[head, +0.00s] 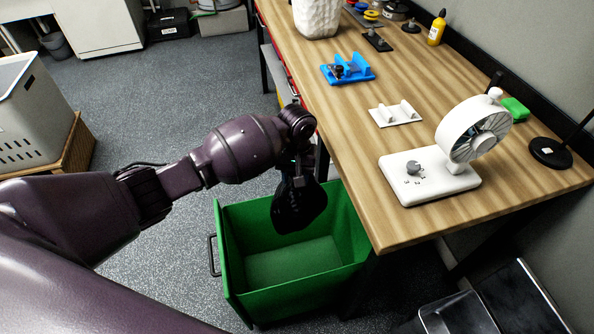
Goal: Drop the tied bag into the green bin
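My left arm reaches in from the left, and its gripper (298,172) points down over the green bin. A dark, glossy tied bag (299,207) hangs beneath the gripper, which looks shut on its top; the fingers are dark and hard to make out. The green bin (244,296) is an open box on the floor with a dark handle on its left side. The bag hangs over the bin's opening, towards its back, and the visible bin floor is bare. My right gripper is not in view.
A wooden workbench (345,105) runs close along the bin's right side. On it are a white fan (430,185), a white holder (395,114) and a blue holder (347,69). A white basket (30,115) stands at left. Grey floor left of the bin is clear.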

